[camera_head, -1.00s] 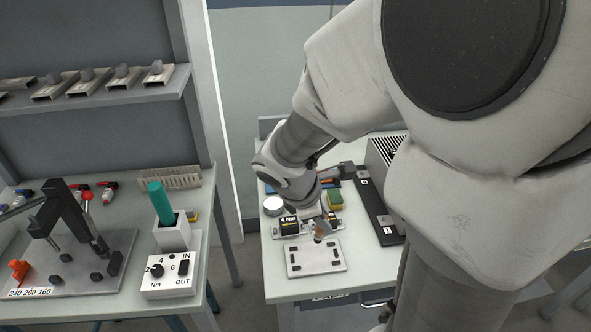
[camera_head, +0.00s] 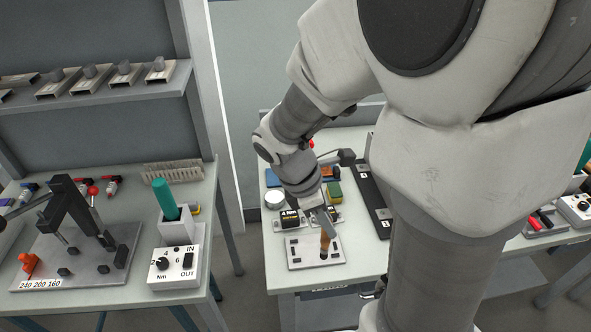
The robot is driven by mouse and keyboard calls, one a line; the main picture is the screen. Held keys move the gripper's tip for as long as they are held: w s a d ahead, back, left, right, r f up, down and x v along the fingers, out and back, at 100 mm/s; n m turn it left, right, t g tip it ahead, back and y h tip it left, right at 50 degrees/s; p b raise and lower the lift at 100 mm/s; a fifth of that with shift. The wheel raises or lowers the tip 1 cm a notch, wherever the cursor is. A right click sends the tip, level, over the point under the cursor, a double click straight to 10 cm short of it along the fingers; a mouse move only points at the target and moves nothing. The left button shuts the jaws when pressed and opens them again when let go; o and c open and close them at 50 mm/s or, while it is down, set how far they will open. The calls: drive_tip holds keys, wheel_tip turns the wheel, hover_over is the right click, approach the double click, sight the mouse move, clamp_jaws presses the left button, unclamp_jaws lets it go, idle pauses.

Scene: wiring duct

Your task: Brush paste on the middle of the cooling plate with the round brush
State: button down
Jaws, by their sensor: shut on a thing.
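The cooling plate (camera_head: 304,256) is a light flat plate with several dark pads near its edges, lying near the front of the right table. My gripper (camera_head: 325,217) is above its back right part, shut on the round brush (camera_head: 325,241), which has an orange-brown handle. The brush points down with its dark lower end over the right half of the plate. I cannot tell whether its tip touches the plate. No paste can be made out on the plate. A round white-topped tin (camera_head: 274,198) stands behind the plate to the left.
A green and yellow sponge (camera_head: 334,193) and a long dark rail (camera_head: 371,200) lie farther back and right. The left table holds a press (camera_head: 75,225) and a torque control box (camera_head: 175,266).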

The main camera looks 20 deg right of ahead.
drive_tip(key=shift+r+p, duration=1.65)
drive_tip(key=shift+r, duration=0.25)
idle(0.7)
